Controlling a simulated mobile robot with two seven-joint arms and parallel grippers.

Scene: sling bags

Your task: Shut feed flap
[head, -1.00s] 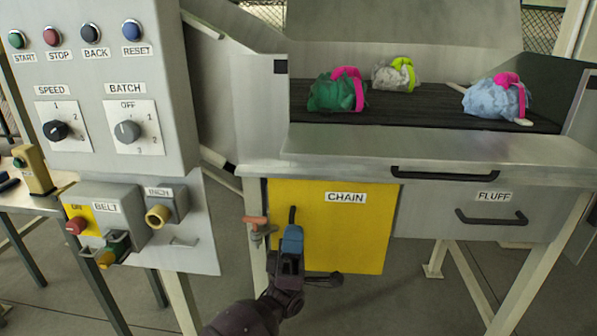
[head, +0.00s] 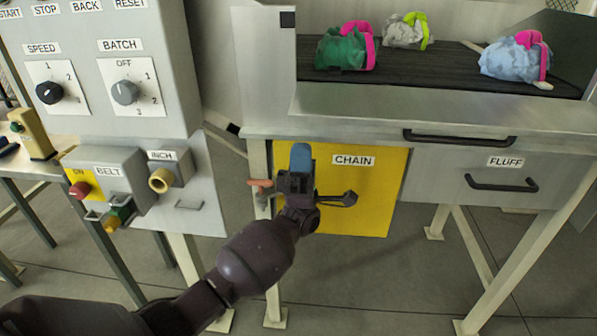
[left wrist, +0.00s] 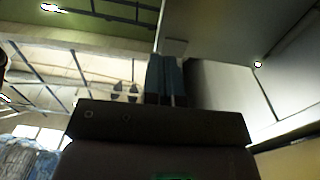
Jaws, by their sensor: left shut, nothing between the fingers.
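No part in view is labelled as a feed flap. A pale grey panel (head: 462,16) stands behind the belt, and I cannot tell whether it is the flap. My left gripper (head: 301,152) is shut and empty. Its blue fingertips point up near the top of the yellow CHAIN panel (head: 365,205), below the machine's grey front ledge (head: 350,117). I cannot tell whether they touch anything. In the left wrist view the shut fingers (left wrist: 165,78) point up, with grey metal sheets above and to the right. My right gripper is not in view.
Three sling bags, green (head: 340,52), grey (head: 402,34) and pale blue (head: 508,62), lie on the dark belt (head: 425,70). A FLUFF drawer (head: 440,180) and black handle (head: 460,138) are on the right. The control box (head: 110,110) stands left, with an orange-handled valve (head: 262,186) beside the gripper.

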